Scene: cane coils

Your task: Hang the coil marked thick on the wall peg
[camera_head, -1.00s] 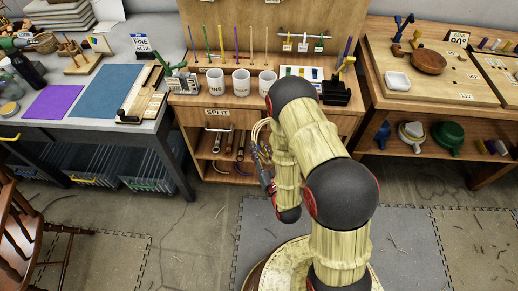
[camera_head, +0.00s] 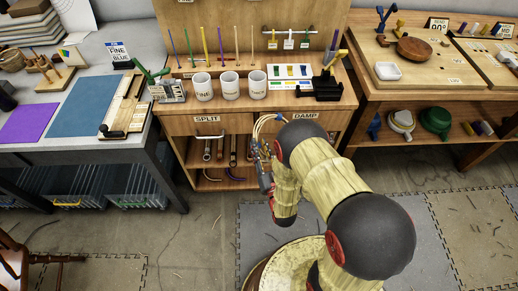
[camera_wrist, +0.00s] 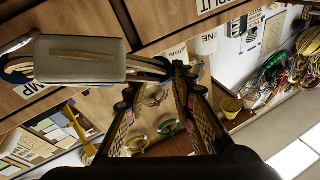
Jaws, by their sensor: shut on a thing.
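My gripper (camera_wrist: 155,85) is shut on a coil of pale cane strands (camera_wrist: 148,70), whose loop runs left from between the fingers in the wrist view. A grey-beige tag (camera_wrist: 80,60) with a dark bar lies across the coil; I read no word on it. In the head view my gripper (camera_head: 266,180) hangs low in front of the wooden bench, partly behind my arm. The cane loops (camera_head: 262,124) rise above it, near the bench's front. I cannot pick out the wall peg in either view.
The wooden bench (camera_head: 178,127) has drawers labelled SPLIT and DAMP over an open shelf of tubes. White cups (camera_head: 229,85) and a black stand (camera_head: 327,87) are on top. Side tables flank it. More cane bundles (camera_wrist: 307,45) show at the wrist view's right.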

